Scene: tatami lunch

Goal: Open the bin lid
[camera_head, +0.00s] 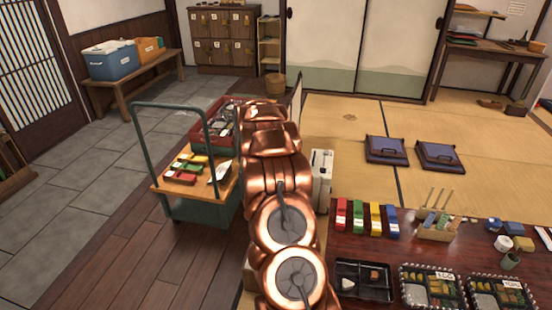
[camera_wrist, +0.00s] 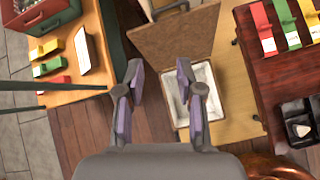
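The bin (camera_wrist: 208,72) is a pale-lined box standing open on the floor in the wrist view. Its brown lid (camera_wrist: 178,38) is swung up beyond the opening, away from my gripper. In the head view the bin (camera_head: 321,182) shows as a white box right of my arm, partly hidden by it. A thin upright panel (camera_head: 297,90), apparently the lid seen edge-on, rises behind my arm. My gripper (camera_wrist: 157,72) is open with nothing between its fingers. Its right finger overlaps the left part of the bin opening in the wrist view; I cannot tell whether they touch. My arm hides the gripper in the head view.
A green cart (camera_head: 205,208) with a wooden top, colored items and a red crate (camera_head: 208,128) stands left of my arm. A low dark table (camera_head: 345,250) with colored boxes and bento trays is close on the right. Two cushions lie on the tatami beyond.

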